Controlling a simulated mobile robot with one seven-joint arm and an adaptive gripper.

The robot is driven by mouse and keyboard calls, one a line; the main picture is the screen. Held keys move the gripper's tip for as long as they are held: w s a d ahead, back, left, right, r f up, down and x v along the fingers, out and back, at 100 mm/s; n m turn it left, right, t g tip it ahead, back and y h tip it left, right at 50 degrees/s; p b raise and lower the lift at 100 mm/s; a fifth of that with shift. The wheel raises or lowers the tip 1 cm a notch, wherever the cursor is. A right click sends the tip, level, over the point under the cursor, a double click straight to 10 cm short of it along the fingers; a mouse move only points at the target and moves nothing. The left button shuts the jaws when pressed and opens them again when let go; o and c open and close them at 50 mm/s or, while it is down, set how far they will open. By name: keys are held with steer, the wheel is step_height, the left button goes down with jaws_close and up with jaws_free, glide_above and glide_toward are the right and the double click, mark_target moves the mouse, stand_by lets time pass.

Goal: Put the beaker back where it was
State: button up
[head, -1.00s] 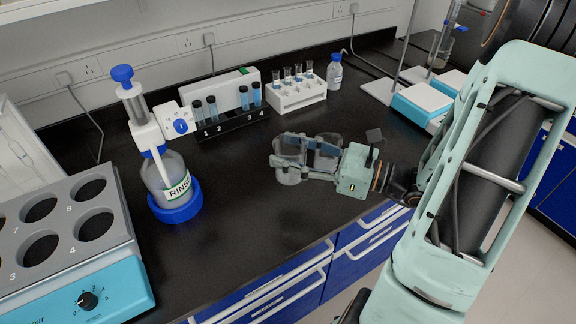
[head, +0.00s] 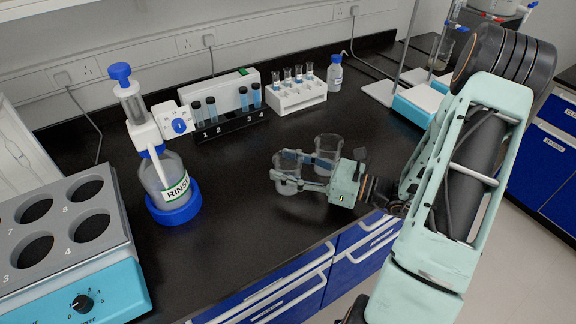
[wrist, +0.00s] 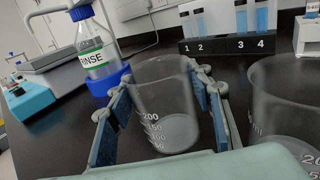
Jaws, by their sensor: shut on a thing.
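My gripper (head: 288,170) is shut on a clear glass beaker (head: 286,186), with one finger on each side of it. The wrist view shows this held beaker (wrist: 163,110) upright between the blue finger pads, with white volume marks and some clear contents low inside. It is at or just above the black bench; I cannot tell whether it touches. A second clear beaker (head: 328,146) stands on the bench behind and to the right of the held one. In the wrist view this second beaker (wrist: 283,105) is at the right, apart from the fingers.
A rinse bottle (head: 168,184) with a blue base stands to the left, beside a grey and teal device (head: 75,262). A black tube rack (head: 230,128) and a white rack (head: 297,97) are behind. The bench front edge is close below the gripper.

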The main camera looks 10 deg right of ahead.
steer(key=shift+f, duration=0.1)
steer(key=o, duration=1.1)
steer(key=shift+c, duration=0.2)
steer(key=shift+d+r, duration=0.1)
steer(key=shift+r, duration=0.1)
steer(key=v, duration=1.2)
steer(key=shift+f, duration=0.1)
